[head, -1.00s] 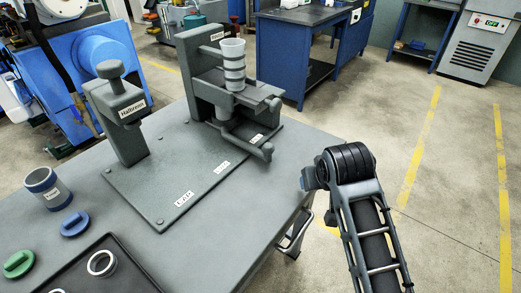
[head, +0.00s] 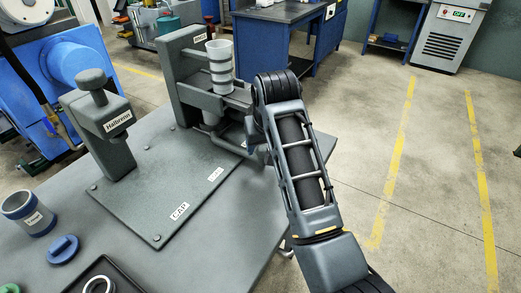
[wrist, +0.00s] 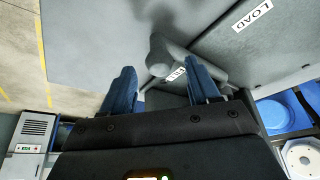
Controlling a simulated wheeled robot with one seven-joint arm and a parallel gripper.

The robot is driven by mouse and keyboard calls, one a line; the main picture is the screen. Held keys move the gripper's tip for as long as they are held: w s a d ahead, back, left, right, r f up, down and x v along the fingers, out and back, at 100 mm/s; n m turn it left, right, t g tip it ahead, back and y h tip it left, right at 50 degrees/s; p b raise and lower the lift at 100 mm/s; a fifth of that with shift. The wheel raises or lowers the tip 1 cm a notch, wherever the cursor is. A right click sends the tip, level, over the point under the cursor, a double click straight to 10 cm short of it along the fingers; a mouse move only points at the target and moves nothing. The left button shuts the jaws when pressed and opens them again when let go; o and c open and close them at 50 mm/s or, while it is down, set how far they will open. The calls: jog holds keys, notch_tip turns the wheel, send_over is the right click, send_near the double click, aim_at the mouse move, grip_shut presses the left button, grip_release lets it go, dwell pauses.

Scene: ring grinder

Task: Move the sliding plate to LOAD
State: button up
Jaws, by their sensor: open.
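The sliding plate (head: 236,98) is a grey slab on the fixture at the back of the table, with a stack of grey rings or cups (head: 220,68) on it. My arm hides its right end. Its grey handle (wrist: 160,52) shows in the wrist view as a rounded bar with a knob end. My open gripper (wrist: 163,84) has its two blue fingers spread on either side of the handle's near region, with nothing visibly clamped. The LOAD label (wrist: 253,16) is on the base plate, to the right of the handle in the wrist view. Another label (wrist: 177,74) lies between the fingers.
A grey post with a knob, labelled Halbronn (head: 105,122), stands at the base plate's left. A CAP label (head: 180,211) is near the plate's front.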

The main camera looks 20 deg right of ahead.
aim_at(263, 148)
jog(key=shift+x, duration=2.05)
grip_shut()
